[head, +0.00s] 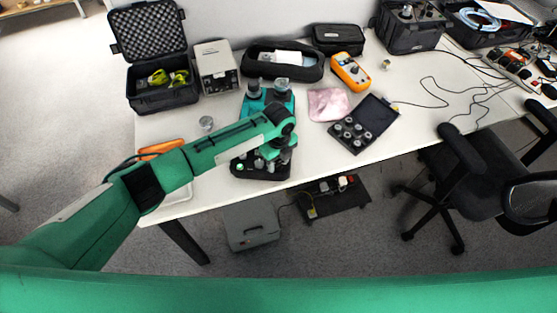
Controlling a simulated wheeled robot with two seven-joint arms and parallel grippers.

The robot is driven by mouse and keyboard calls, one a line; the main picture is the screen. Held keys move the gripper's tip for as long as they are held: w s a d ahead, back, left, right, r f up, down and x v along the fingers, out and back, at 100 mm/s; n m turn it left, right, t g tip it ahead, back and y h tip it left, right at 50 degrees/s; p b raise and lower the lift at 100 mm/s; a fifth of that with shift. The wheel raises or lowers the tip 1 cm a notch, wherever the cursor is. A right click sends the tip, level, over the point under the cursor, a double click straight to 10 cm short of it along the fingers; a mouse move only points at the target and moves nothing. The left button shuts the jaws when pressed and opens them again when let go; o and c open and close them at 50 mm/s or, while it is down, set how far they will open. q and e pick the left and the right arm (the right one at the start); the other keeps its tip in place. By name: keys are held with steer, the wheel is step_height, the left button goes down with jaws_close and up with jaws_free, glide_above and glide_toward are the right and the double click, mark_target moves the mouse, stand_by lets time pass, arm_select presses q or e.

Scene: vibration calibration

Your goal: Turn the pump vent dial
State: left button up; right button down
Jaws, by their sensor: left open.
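My left arm comes in from the left and reaches over the white table. Its teal gripper (267,90) points toward the back of the table, with its two grey-tipped fingers spread apart and nothing seen between them. I cannot make out a pump vent dial for certain. A grey boxy instrument (216,66) with small controls on its front stands to the left of the gripper. A low dark unit (334,198) with red and white parts sits on the floor under the table; its details are too small to tell. My right gripper is not in view.
A dark tray of small round parts (262,168) lies partly under my left arm. An open black case (163,92), a long black case (310,69), an orange meter (350,72), a pink cloth (328,104) and an open sensor box (364,124) surround the gripper. A chair (470,180) stands right.

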mark_target(278, 163)
arm_select(q)
steer(key=shift+r, duration=0.1)
step_height(278, 163, up, 14)
steer(key=b, duration=0.2)
steer(key=shift+f, duration=0.2)
stand_by(0.3)
